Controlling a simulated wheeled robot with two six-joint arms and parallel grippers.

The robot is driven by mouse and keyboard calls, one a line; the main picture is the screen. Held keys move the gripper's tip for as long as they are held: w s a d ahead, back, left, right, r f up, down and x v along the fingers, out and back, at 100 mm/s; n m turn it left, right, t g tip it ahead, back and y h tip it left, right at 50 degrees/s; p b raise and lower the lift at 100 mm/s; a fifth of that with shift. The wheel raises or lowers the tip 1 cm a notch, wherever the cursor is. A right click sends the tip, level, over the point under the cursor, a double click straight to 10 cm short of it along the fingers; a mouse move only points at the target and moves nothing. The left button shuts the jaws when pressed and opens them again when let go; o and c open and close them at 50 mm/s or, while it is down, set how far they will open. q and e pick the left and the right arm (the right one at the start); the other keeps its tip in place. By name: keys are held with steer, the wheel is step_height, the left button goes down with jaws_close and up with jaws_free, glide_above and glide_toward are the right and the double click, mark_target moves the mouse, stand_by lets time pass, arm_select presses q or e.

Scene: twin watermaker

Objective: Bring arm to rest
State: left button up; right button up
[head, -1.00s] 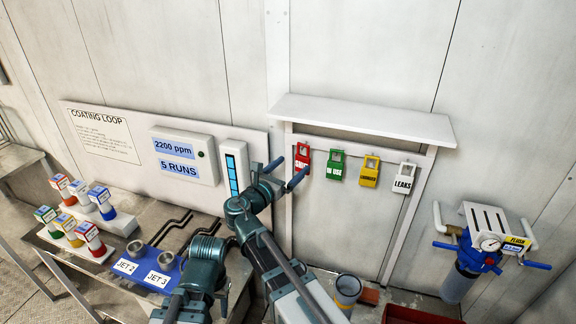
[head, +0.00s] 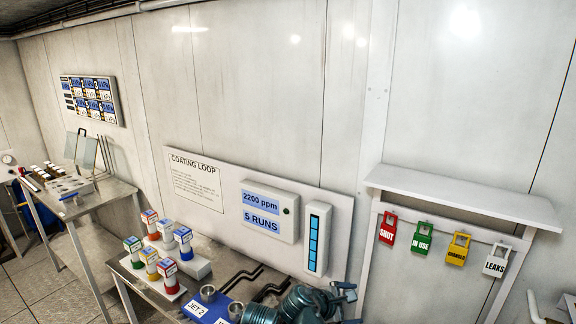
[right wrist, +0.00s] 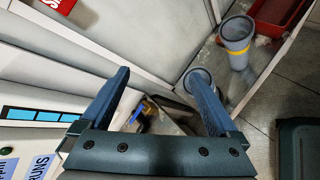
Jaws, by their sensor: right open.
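My right gripper (head: 345,292) is low in the head view, in front of the coating loop panel's lower right part, with its arm coming up from the bottom edge. In the right wrist view my right gripper (right wrist: 160,74) has its two blue fingers wide apart with nothing between them. A red SHUT tag (head: 387,230), a green IN USE tag (head: 422,237), a yellow tag (head: 458,250) and a white LEAKS tag (head: 495,260) hang in a row on the frame right of the gripper. My left gripper is in neither view.
The coating loop panel (head: 335,207) stands behind a bench with several coloured-capped bottles and a blue JET plate (head: 212,308). A shelf (head: 465,193) juts out above the tags. Grey cups, one with a yellow band (right wrist: 237,42), and a red tray (right wrist: 275,20) lie below.

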steer(key=s+a+f+m+g+y, duration=0.6)
steer(key=s+a+f+m+y, duration=0.2)
steer(key=s+a, duration=0.5)
step_height(320, 180, down, 2)
steer(key=s+m, duration=0.1)
steer(key=m, duration=0.2)
steer(key=shift+a+m, duration=0.25)
steer(key=shift+m, duration=0.15)
